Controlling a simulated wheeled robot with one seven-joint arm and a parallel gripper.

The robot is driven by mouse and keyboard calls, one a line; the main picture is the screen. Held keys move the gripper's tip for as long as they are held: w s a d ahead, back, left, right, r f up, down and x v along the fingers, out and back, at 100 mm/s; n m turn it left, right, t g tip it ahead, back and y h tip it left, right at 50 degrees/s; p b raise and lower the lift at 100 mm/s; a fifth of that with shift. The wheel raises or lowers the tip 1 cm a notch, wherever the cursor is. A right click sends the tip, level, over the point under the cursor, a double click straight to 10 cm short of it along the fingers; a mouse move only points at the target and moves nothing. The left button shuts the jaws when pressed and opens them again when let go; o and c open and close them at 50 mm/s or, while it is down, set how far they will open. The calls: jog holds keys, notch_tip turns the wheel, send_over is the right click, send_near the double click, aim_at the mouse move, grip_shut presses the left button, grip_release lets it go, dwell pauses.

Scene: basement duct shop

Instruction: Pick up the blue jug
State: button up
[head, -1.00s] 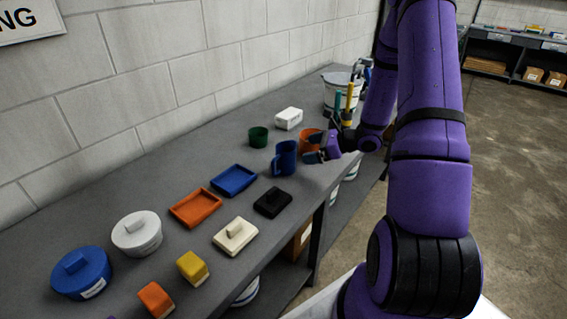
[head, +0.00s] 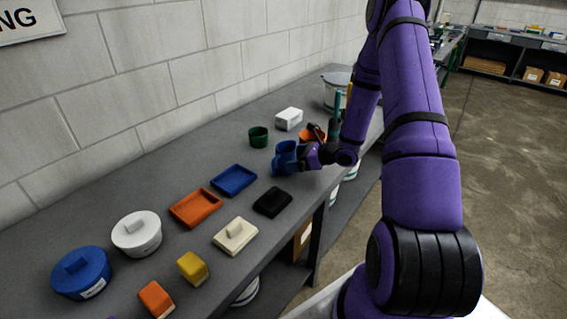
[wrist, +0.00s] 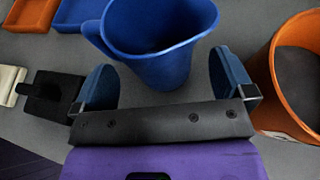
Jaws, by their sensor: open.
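The blue jug (head: 284,157) stands upright on the grey bench, with its handle to the left in the wrist view. In the wrist view the jug (wrist: 165,62) is just ahead of my gripper (wrist: 160,88), whose two blue-padded fingers are spread apart. The jug's lower body reaches toward the gap between the fingers, with visible space on both sides. In the head view my gripper (head: 308,156) is at the right side of the jug and partly covers it. I cannot tell whether a finger touches it.
An orange container (wrist: 297,75) stands close to the right finger. The bench's front edge runs below.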

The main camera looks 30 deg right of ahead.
jog(key=shift+x, duration=1.6)
jog(key=c, duration=1)
jog(key=shift+r, duration=0.15)
jog(key=shift+r, duration=1.5)
jog(key=s+d+r, duration=0.1)
jog(key=s+d, duration=0.7)
jog(key=s, duration=0.5)
jog(key=shift+s+d+r, duration=0.2)
jog(key=shift+s+r, duration=0.1)
